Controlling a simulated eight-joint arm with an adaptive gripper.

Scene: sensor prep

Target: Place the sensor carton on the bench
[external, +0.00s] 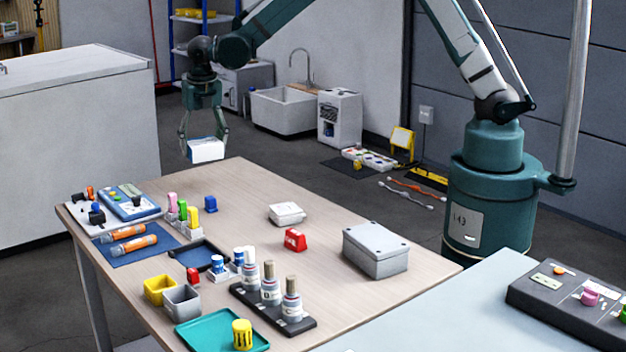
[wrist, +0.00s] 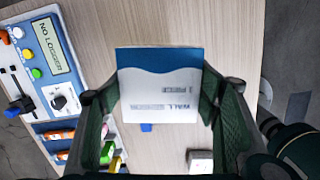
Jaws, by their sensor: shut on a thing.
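The sensor carton (external: 206,150) is a small white box with a blue part. In the wrist view the carton (wrist: 160,92) shows a wavy white and blue face with upside-down print that seems to read "wall sensor". My gripper (external: 204,142) is shut on it, with one finger on each side in the wrist view (wrist: 165,108). The carton appears held up near the far edge of the wooden bench (external: 258,195); in the wrist view bare wood (wrist: 205,22) lies behind it. The gap below it is hard to judge.
A blue logger device (external: 130,203), orange cylinders (external: 130,241) and coloured blocks (external: 186,212) crowd the left of the bench. A white box (external: 287,214), a red block (external: 295,239) and a grey case (external: 375,252) stand farther right. The far corner looks clear.

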